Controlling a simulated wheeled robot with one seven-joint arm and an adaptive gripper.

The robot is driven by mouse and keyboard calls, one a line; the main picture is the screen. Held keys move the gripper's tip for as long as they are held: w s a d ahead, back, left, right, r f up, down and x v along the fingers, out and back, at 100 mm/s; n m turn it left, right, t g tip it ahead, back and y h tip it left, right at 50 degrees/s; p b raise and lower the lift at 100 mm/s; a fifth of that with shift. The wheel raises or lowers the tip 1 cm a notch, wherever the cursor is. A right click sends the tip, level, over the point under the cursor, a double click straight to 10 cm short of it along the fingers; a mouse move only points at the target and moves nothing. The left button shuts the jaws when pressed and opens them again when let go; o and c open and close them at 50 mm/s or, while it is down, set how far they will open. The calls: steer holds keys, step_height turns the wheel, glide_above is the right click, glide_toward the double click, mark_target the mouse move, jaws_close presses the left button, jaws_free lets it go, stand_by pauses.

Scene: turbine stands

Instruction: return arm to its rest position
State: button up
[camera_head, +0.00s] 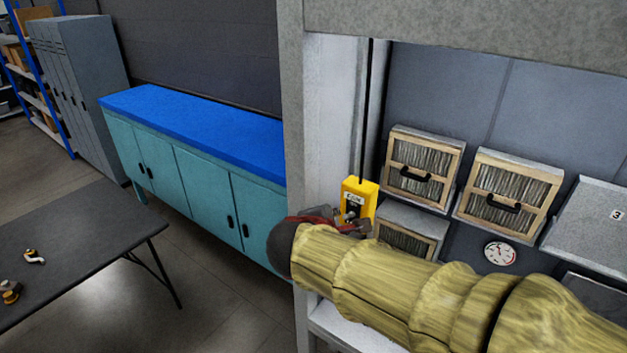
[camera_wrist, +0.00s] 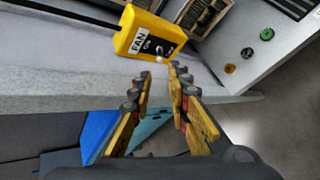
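My arm, in a yellow-green sleeve, reaches in from the lower right in the head view. My gripper (camera_head: 350,220) is at its far end, partly hidden by the dark wrist, and overlaps the lower part of a yellow switch box (camera_head: 360,192). In the wrist view my gripper (camera_wrist: 160,71) shows two yellow-and-dark fingers with their tips apart and nothing between them. The yellow box (camera_wrist: 143,32), labelled FAN, with a small switch and a pale round knob, is just beyond the fingertips. Contact with the box cannot be told.
A grey frame post (camera_head: 295,120) stands left of the box. Filter panels (camera_head: 424,168) and a gauge (camera_head: 500,252) are mounted behind my arm. A blue-topped teal cabinet (camera_head: 200,130) stands left. A dark table (camera_head: 85,240) holds small fittings. Floor between them is clear.

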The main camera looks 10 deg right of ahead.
steer(key=s+d+f+m+g+y+b, duration=0.1)
steer(key=s+f+m+y+b, duration=0.1)
steer(key=s+f+m+b, duration=0.3)
steer(key=s+d+f+m+g+y+b, duration=0.1)
steer(key=s+f+m+g+b, duration=0.1)
steer(key=s+f+m+b, duration=0.4)
steer(key=s+d+f+m+g+y+b, duration=0.1)
steer(key=s+f+m+b, duration=0.5)
steer(key=s+f+b, duration=0.7)
step_height(320, 180, down, 9)
steer(key=d+y+b, duration=0.1)
steer(key=b, duration=0.3)
steer(key=shift+y, duration=0.3)
